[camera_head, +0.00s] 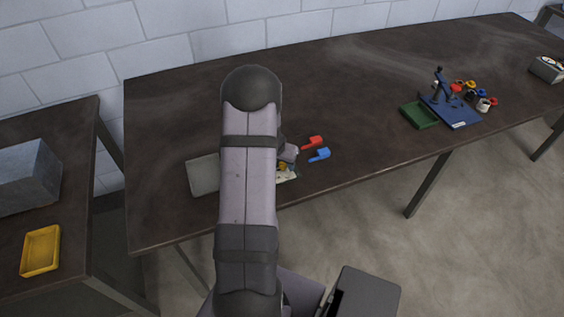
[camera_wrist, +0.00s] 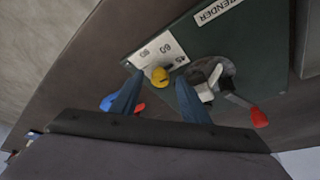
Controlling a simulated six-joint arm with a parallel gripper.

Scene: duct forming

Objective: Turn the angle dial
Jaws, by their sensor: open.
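The angle dial (camera_wrist: 160,76) is a small yellow knob on a dark green bender plate (camera_wrist: 150,45). It sits by a white scale (camera_wrist: 160,52) marked 90, 60 and 45. My gripper (camera_wrist: 158,80) is open, with one fingertip on each side of the dial in the wrist view. I cannot tell whether the fingers touch it. In the head view my arm hides most of the bender; a bit of the yellow dial (camera_head: 283,167) and white scale (camera_head: 288,177) show beside it.
A metal clamp piece (camera_wrist: 208,75) and a red-tipped lever (camera_wrist: 259,117) stand right of the dial in the wrist view. Red (camera_head: 313,143) and blue (camera_head: 320,155) handles show beside my arm. A grey tray (camera_head: 203,177) lies left. The table (camera_head: 370,110) is clear towards the green tray (camera_head: 419,115).

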